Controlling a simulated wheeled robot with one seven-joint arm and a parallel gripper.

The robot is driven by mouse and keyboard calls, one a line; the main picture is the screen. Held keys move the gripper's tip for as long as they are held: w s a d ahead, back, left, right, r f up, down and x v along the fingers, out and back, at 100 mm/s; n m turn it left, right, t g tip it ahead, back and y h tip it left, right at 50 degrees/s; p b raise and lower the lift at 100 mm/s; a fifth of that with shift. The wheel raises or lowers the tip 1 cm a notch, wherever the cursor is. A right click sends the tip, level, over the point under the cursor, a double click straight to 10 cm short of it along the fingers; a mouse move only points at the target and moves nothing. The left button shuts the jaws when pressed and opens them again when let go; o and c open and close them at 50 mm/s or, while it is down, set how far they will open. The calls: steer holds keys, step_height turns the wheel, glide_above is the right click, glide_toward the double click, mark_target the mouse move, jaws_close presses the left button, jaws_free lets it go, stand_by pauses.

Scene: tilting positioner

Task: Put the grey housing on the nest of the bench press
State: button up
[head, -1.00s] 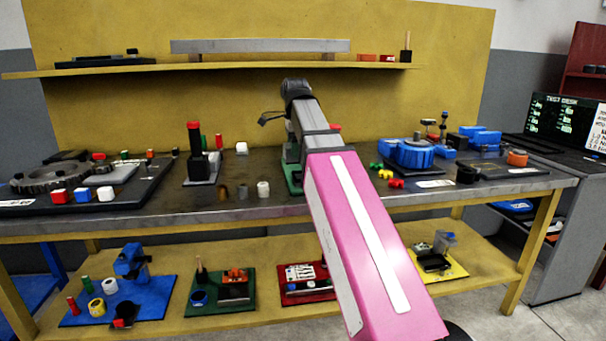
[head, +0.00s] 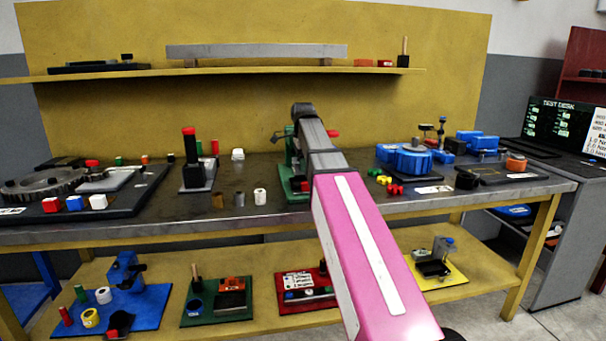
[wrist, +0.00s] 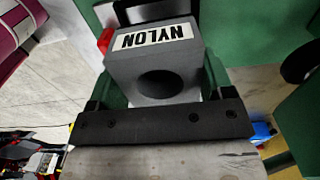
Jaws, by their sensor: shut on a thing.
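The grey housing (wrist: 190,68) is a block with a round dark hole and a white NYLON label; it fills the upper middle of the wrist view. My gripper (wrist: 155,88) is shut on it, its dark bar close in front of the block. The green bench press (head: 293,183) stands at the middle of the bench in the head view, partly covered by my arm. Its green body (wrist: 240,95) surrounds the housing in the wrist view. I cannot make out the nest or whether the housing touches it. My gripper and the housing are hidden in the head view.
A white cylinder (head: 260,196) and a brown one (head: 217,199) stand left of the press. A black post fixture (head: 191,160) is further left. A blue round fixture (head: 405,158) and small coloured pieces (head: 385,183) stand to the right.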

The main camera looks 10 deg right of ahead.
steer(key=shift+w+f, duration=0.1)
steer(key=shift+f, duration=2)
steer(key=shift+f, duration=0.1)
steer(key=o, duration=1.7)
step_height(320, 180, up, 12)
steer(key=shift+r, duration=0.1)
